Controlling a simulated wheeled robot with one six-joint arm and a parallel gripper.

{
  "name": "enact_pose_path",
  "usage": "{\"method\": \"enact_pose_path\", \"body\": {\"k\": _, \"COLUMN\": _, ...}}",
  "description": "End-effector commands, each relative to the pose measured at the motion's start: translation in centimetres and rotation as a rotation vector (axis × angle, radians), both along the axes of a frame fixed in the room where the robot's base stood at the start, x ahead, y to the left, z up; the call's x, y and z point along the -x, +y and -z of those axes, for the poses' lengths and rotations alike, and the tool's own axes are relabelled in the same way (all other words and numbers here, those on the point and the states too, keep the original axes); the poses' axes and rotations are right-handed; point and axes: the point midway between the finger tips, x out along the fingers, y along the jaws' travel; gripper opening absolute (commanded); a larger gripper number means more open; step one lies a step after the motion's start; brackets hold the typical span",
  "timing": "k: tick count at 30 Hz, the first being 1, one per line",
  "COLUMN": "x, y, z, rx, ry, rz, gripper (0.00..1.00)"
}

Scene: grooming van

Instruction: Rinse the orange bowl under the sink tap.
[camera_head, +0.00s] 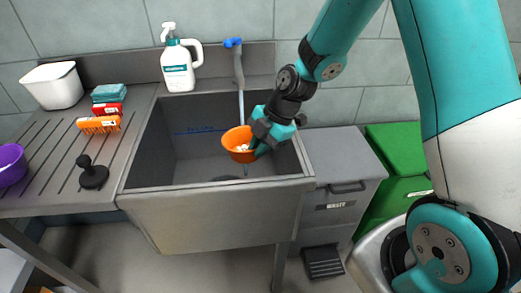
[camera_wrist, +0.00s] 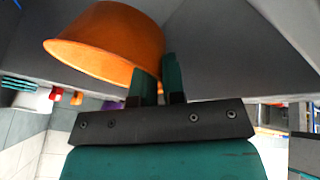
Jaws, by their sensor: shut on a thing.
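The orange bowl (camera_head: 234,145) is held over the sink basin (camera_head: 190,165), with its opening up and tilted slightly. White bits or foam show inside it. My gripper (camera_head: 261,138) is shut on the bowl's right side. In the wrist view, the gripper fingers (camera_wrist: 159,78) pinch the rim of the bowl (camera_wrist: 105,38). The grey sink tap (camera_head: 239,68) with a blue handle stands behind the basin. A pale blue stream runs down from its spout to the bowl, and a short piece shows below the bowl.
On the left drainboard are a white tub (camera_head: 52,88), a purple bowl (camera_head: 10,165), a black stamp-like tool (camera_head: 93,174) and an orange brush (camera_head: 98,124). A grey waste bin (camera_head: 341,180) is right of the sink.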

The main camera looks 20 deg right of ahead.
Motion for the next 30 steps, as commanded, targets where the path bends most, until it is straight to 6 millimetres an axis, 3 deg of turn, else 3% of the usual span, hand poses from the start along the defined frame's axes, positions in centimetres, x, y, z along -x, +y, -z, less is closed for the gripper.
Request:
{"method": "enact_pose_path", "body": {"k": 18, "x": -7.5, "y": -2.5, "z": -0.1, "rx": 0.000, "ry": 0.000, "rz": 0.001, "gripper": 0.00}}
{"method": "enact_pose_path", "body": {"k": 30, "x": -10.0, "y": -3.3, "z": -0.1, "rx": 0.000, "ry": 0.000, "rz": 0.000, "gripper": 0.00}}
